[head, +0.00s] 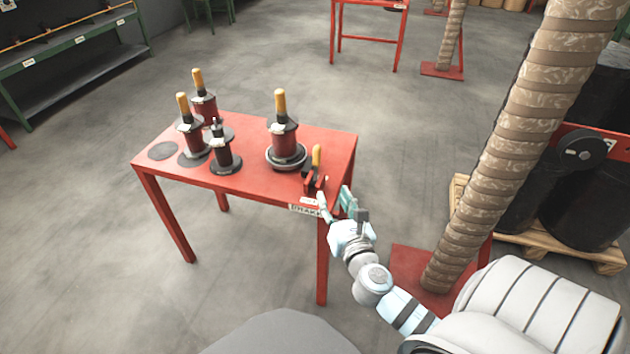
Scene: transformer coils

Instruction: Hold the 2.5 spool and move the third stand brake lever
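A red table (255,178) carries several upright spindles with spools. One dark-red spool (285,142) with a yellow-orange top stands alone on a round grey base at the right. Two similar spools (193,137) (205,105) stand at the left, and a shorter dark stand (222,155) without a yellow top is in front of them. A lever with an orange handle (316,156) and red base stands upright at the table's front right corner. I cannot read which spool is 2.5. My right gripper (334,194) is open and empty just right of the lever base, apart from the handle. My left gripper is out of view.
A round dark disc (162,150) lies bare at the table's left. A tall brown wrapped column (500,150) rises close on the right, on a red base plate (410,262). Black drums stand on a pallet (570,248) behind it. Floor left of the table is clear.

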